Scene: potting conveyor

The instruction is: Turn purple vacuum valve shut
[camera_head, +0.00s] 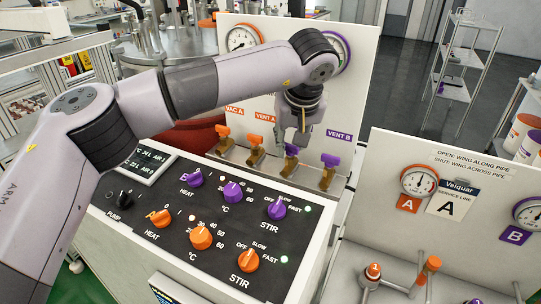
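The purple vacuum valve (291,150) is the left one of two purple-handled valves on brass bodies at the foot of the upright white panel. Its label is hidden behind my gripper. My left gripper (292,140) points down right above its purple wing handle. The fingers look parted, one on each side of the handle's top; whether they touch it I cannot tell. The purple VENT B valve (330,159) stands just to the right. Two orange valves, VAC A (223,131) and VENT A (255,139), stand to the left. My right gripper is not in view.
The control box (150,245) with purple and orange knobs lies in front of the valves. My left arm crosses the white panel and partly covers a purple-rimmed gauge (343,50). At right, a second panel (470,255) reads "open wing along pipe, shut wing across pipe".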

